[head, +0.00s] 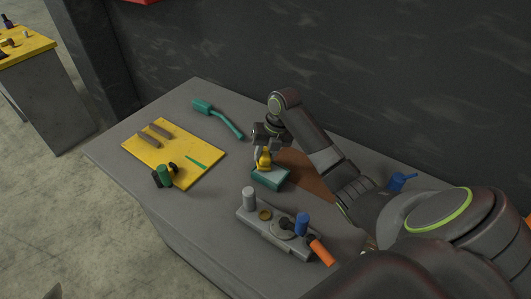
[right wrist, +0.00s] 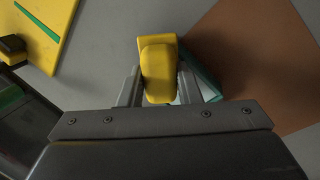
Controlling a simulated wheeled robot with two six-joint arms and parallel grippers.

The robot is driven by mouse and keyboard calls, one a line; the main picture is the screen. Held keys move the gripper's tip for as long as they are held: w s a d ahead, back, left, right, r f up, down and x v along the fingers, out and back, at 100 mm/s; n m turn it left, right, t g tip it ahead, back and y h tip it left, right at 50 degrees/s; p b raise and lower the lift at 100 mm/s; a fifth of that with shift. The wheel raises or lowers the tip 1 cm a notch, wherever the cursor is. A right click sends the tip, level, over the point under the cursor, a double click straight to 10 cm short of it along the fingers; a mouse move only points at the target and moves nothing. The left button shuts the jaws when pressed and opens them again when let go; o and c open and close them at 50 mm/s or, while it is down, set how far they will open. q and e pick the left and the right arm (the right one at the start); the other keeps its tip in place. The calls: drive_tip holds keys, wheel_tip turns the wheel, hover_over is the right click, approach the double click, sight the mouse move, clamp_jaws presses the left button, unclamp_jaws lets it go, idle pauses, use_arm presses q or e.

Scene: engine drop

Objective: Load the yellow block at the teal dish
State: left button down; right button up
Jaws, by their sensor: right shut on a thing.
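The yellow block (head: 264,160) is held by my right gripper (head: 266,146) at the teal dish (head: 270,178). In the head view the block shows over the back left part of the dish; I cannot tell whether it touches it. In the right wrist view the yellow block (right wrist: 159,70) stands between the two fingers of my right gripper (right wrist: 158,88), which is shut on it. A teal edge of the dish (right wrist: 200,75) shows just right of the block; the rest of the dish is hidden by the gripper. My left gripper is not in view.
A brown mat (head: 312,176) lies right of the dish. A grey fixture (head: 275,235) with several knobs stands in front. A yellow board (head: 150,160) with tools and a green-black piece (head: 164,176) is at left. A teal brush (head: 218,115) lies behind; a blue item (head: 401,181) is at right.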

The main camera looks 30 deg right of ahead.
sight(266, 153)
drive_tip(key=shift+r+p, duration=3.1)
drive_tip(key=shift+r, duration=0.5)
drive_tip(key=shift+f, duration=0.1)
